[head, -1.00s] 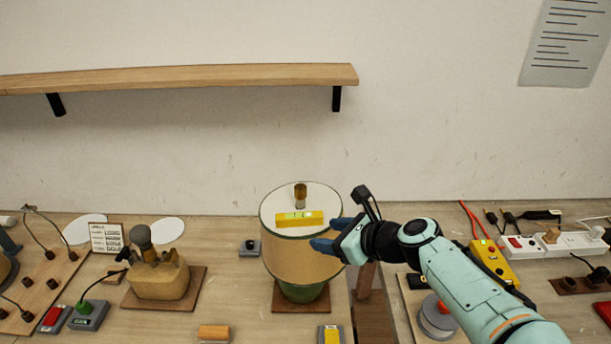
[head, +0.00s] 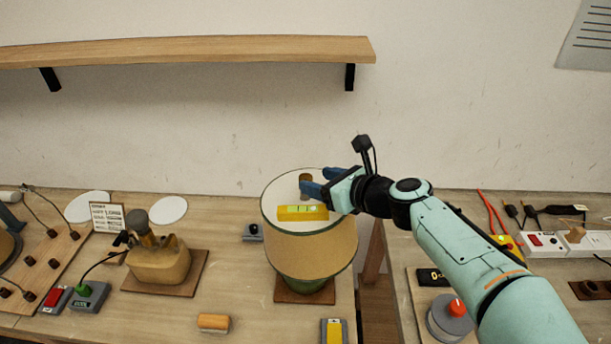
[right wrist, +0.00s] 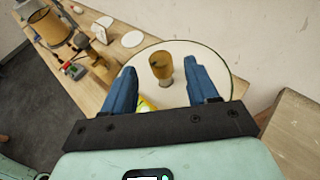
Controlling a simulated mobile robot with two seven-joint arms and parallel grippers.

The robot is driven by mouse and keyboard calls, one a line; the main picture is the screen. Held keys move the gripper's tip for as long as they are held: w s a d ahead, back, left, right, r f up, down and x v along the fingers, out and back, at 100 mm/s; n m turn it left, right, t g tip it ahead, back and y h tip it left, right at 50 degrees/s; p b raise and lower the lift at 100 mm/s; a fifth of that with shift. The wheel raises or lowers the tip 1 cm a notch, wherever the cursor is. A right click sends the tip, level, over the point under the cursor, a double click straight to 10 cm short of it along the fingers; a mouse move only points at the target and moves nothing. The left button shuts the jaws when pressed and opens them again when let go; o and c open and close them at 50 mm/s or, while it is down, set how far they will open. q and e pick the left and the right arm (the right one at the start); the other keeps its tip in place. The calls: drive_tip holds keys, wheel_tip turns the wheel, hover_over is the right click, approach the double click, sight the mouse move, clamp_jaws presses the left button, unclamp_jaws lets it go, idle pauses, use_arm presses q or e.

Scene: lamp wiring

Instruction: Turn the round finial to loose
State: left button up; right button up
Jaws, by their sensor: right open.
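The round finial (head: 305,182) is a small brown knob standing upright on the white top of the lamp shade (head: 292,244). In the right wrist view the finial (right wrist: 161,66) stands between the fingers' lines, a little beyond the fingertips. My right gripper (head: 322,180) is open just right of the finial in the head view, with its blue fingers over the shade top. In the right wrist view the gripper (right wrist: 161,76) has a wide gap and holds nothing. A yellow level (head: 302,213) lies on the shade top in front of the finial. My left gripper is not in view.
A tan lamp base (head: 158,262) stands on a brown board at the left. A wooden shelf (head: 190,50) hangs on the wall above.

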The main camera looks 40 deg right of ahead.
sight(307, 177)
drive_tip(key=shift+x, duration=2.7)
drive_tip(key=c, duration=1)
